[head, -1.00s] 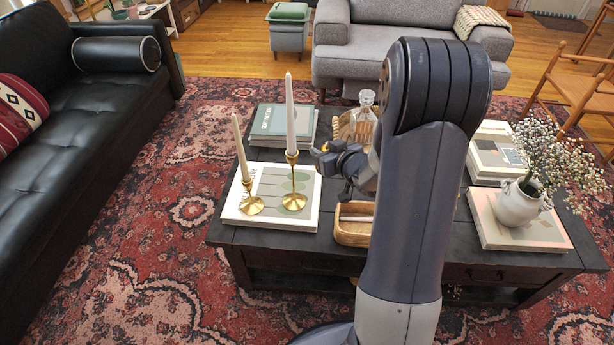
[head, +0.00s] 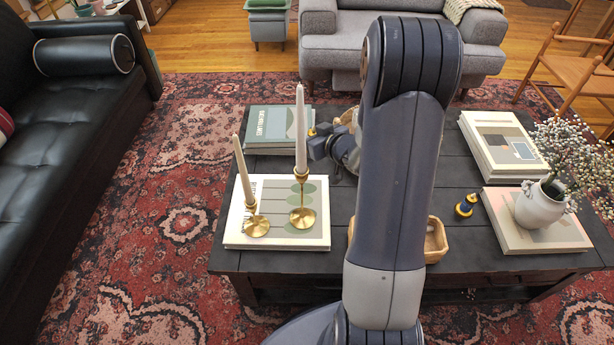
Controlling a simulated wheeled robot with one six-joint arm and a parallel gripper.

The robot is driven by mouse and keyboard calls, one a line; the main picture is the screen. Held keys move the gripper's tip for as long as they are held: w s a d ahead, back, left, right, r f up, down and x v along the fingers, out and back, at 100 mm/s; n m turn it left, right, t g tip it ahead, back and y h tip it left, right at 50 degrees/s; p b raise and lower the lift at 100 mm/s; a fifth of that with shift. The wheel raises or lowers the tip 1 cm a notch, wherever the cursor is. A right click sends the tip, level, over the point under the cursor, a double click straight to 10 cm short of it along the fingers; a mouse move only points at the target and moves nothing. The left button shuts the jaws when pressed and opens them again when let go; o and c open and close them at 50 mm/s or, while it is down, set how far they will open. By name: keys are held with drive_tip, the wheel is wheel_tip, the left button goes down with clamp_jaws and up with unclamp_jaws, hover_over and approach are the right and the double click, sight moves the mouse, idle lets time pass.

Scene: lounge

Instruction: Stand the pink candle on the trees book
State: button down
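Two tapers stand in gold holders on a pale book (head: 270,236) with green tree-like ovals on its cover, at the table's front left. The left taper (head: 243,172) is beige and leans in this view; the right taper (head: 301,130) is paler and stands straight. Neither looks clearly pink. My gripper (head: 318,142) is just right of the paler taper, above the table.
A green book stack (head: 267,124) lies behind. A wooden tray (head: 436,240) is partly hidden by my arm. A small yellow-and-dark object (head: 466,205) is right of it. A white vase (head: 541,205) stands on a book at right; more books (head: 502,146) lie behind. The dark table (head: 445,170) has bare patches.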

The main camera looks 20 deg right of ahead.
wheel_tip(320, 180, down, 16)
drive_tip(key=b, duration=0.4)
drive_tip(key=shift+r, duration=0.2)
drive_tip(key=shift+f, duration=0.1)
drive_tip(key=shift+f+b, duration=0.15)
drive_tip(key=shift+b, duration=0.25)
drive_tip(key=c, duration=1)
unclamp_jaws()
drive_tip(key=shift+c, duration=0.2)
drive_tip(key=shift+r+p, duration=0.25)
drive_tip(key=shift+p, duration=0.05)
drive_tip(key=p+v, duration=0.2)
drive_tip(key=v, duration=1)
drive_tip(key=shift+s+f, duration=0.1)
